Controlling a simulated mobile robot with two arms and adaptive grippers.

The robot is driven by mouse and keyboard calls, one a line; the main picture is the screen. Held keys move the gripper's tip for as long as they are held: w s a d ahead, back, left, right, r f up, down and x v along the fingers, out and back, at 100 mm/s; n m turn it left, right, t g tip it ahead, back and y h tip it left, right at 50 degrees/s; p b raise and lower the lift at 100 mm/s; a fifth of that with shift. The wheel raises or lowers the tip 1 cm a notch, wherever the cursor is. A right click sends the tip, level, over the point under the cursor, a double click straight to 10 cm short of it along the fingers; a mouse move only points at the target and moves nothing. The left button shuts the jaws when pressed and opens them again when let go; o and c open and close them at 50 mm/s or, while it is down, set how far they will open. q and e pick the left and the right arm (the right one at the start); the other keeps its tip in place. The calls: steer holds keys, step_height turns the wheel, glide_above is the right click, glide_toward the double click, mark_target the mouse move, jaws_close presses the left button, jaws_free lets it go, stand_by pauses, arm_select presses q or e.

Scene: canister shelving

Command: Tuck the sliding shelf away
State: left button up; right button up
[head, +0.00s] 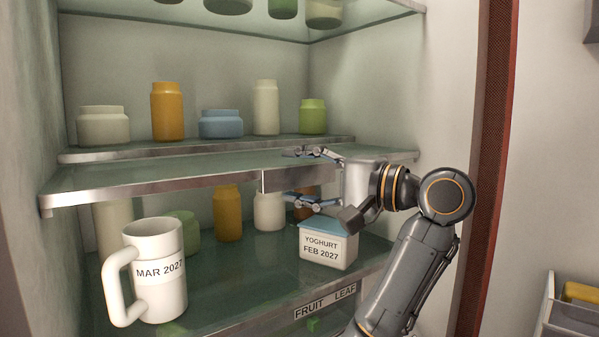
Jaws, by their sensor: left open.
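The sliding shelf (140,172) is a glass panel with a metal front rim, at mid-height in the cabinet. Its front rim stands forward of the rail behind it, so it sits pulled out. My left gripper (287,176) is at the right part of the shelf's front edge. Its fingers point left, one above and one below a flat metal piece at that edge. The gripper is open, and I cannot tell whether the fingers touch the metal. The gripper hides the shelf's right front part. My right gripper is not in view.
Several jars, such as an orange one (168,112), stand behind the sliding shelf. Below are a white mug (156,270) marked MAR 2027, a yoghurt tub (328,246) under my gripper, and more jars. A label strip (325,301) reads FRUIT LEAF. A grey bin (572,318) is lower right.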

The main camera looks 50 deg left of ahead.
arm_select(q)
jaws_close()
steer(key=shift+a, duration=0.25)
steer(key=a+b, duration=0.1)
steer(key=a, duration=0.3)
steer(key=a+b, duration=0.1)
steer(key=a, duration=0.3)
steer(key=w+a+b, duration=0.1)
steer(key=a, duration=0.3)
steer(key=shift+a+b, duration=0.15)
steer(key=shift+b, duration=0.25)
steer(key=shift+w+a, duration=0.1)
steer(key=shift+a, duration=0.35)
jaws_free()
